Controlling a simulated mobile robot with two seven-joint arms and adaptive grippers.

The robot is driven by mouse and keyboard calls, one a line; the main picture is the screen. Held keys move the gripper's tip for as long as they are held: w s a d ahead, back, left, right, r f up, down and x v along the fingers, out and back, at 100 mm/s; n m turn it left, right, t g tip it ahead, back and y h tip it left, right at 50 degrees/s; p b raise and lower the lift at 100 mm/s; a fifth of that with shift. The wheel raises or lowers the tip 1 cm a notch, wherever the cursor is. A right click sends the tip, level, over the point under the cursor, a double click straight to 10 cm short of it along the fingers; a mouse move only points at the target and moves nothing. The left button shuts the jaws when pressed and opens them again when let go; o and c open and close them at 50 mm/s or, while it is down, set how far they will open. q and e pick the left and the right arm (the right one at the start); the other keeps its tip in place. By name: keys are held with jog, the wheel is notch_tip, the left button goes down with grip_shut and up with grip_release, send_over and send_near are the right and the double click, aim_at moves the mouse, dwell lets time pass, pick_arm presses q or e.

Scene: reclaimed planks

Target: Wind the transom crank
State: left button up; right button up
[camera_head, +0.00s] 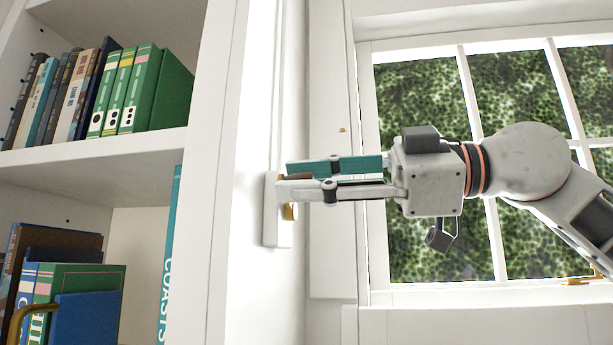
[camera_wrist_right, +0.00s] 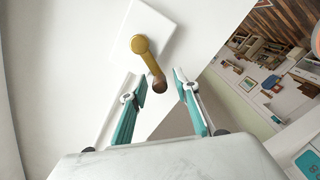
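The transom crank shows in the wrist view as a brass arm (camera_wrist_right: 141,47) with a brown knob (camera_wrist_right: 158,82), mounted on a white plate (camera_wrist_right: 123,36). In the head view the white plate (camera_head: 273,228) is on the wall beside the window, with a bit of brass (camera_head: 289,211) and the brown knob (camera_head: 296,176) showing. My right gripper (camera_head: 290,179) reaches in from the right with its fingertips at the knob. In the wrist view its teal-lined fingers (camera_wrist_right: 161,86) are apart on either side of the knob, with gaps visible. The left gripper is not in view.
A white bookshelf (camera_head: 95,170) with several books stands at left, close to the crank wall. A paned window (camera_head: 430,110) is behind my right arm. A curved brass piece (camera_head: 17,322) shows at lower left. The wall around the plate is bare.

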grip_shut()
